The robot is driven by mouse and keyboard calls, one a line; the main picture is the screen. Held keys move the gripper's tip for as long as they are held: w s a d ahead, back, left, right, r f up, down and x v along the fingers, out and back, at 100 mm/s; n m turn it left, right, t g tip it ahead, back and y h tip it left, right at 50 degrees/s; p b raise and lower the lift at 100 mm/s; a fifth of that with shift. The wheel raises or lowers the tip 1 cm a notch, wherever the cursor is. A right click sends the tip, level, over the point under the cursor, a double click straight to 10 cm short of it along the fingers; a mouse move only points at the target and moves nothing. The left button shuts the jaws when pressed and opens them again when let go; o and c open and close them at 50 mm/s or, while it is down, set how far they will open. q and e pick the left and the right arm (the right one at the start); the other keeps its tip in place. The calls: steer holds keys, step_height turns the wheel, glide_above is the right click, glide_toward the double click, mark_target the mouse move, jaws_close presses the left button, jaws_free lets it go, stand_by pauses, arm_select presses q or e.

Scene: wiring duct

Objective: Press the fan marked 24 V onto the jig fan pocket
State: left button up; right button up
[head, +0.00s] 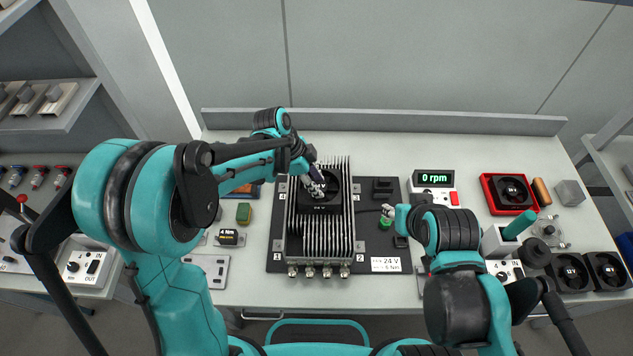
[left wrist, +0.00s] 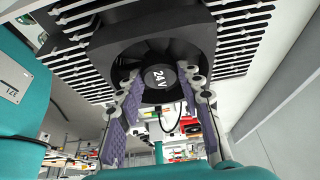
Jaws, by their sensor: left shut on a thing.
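A black square fan (head: 334,183) sits over the finned metal heat sink (head: 322,238) on the dark jig board (head: 275,250). In the left wrist view its round hub (left wrist: 158,76) reads 24 V, and its black frame lies against the fins. My left gripper (head: 316,184) is at the fan's left part, shut on it; its padded fingers also show in the left wrist view (left wrist: 165,110). The pocket is not visible under the fan, so I cannot tell how deep the fan sits. My right gripper (head: 388,212) is by a green button (head: 384,223); its jaw opening is unclear.
A meter reading 0 rpm (head: 433,179) stands behind right. A red tray with a black fan (head: 510,192) and more black fans (head: 573,273) are at the right. A board label (head: 386,264) reads 24 V. A back rail (head: 380,121) closes the bench.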

arm_select(q)
steer(key=shift+f+b, duration=2.1)
steer(key=shift+f, duration=0.2)
steer(key=o, duration=1.4)
steer(key=v, duration=1.2)
steer(key=shift+r, duration=0.1)
